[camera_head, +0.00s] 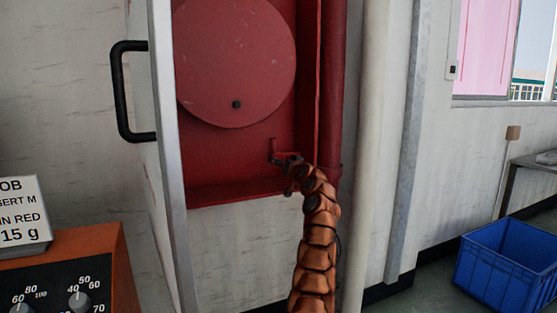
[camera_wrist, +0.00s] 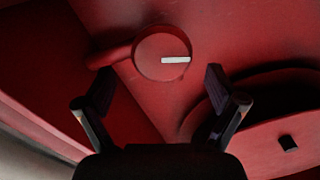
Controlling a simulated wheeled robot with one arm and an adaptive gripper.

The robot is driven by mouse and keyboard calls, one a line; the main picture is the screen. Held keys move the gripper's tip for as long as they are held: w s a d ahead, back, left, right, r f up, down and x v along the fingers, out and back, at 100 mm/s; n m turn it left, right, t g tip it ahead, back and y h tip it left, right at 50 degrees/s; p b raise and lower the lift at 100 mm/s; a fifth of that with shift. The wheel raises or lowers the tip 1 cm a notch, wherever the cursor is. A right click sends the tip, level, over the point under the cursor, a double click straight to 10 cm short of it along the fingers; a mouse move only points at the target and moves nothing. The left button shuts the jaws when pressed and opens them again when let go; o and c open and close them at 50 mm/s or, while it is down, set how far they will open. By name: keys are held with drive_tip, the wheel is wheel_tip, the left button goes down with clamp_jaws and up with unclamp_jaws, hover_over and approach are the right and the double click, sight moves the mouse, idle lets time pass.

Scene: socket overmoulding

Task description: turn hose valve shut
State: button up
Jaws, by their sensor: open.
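The hose valve is a red round knob with a white mark (camera_wrist: 160,55) and a red stem or lever running to the left. In the head view the red valve (camera_head: 274,146) sits low inside the red cabinet, partly hidden by my gripper. My gripper (camera_wrist: 159,80) is open and empty in the wrist view. Its two dark fingers stand apart, one to each side below the knob, and do not appear to touch it. In the head view my gripper (camera_head: 285,159) is right at the valve. The white mark lies nearly level in the wrist view.
The red hose reel disc (camera_head: 238,60) fills the cabinet above the valve. The cabinet door (camera_head: 162,110) stands open at left with a black handle (camera_head: 120,92). A vertical pipe (camera_head: 368,150) runs right of the cabinet. A blue crate (camera_head: 497,272) stands on the floor at right.

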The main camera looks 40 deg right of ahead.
sight(279, 158)
drive_tip(key=shift+w+d+r+p, duration=0.2)
drive_tip(key=shift+w+p, duration=0.35)
drive_tip(key=shift+p, duration=0.1)
drive_tip(key=shift+w+d+r+p, duration=0.15)
drive_tip(key=shift+w+p, duration=0.4)
drive_tip(key=shift+p, duration=0.05)
drive_tip(key=shift+w+d+f+p, duration=0.2)
drive_tip(key=shift+w+p, duration=0.45)
drive_tip(key=shift+p, duration=0.55)
drive_tip(key=shift+w+f, duration=0.15)
drive_tip(key=shift+c, duration=0.3)
drive_tip(key=c, duration=1.1)
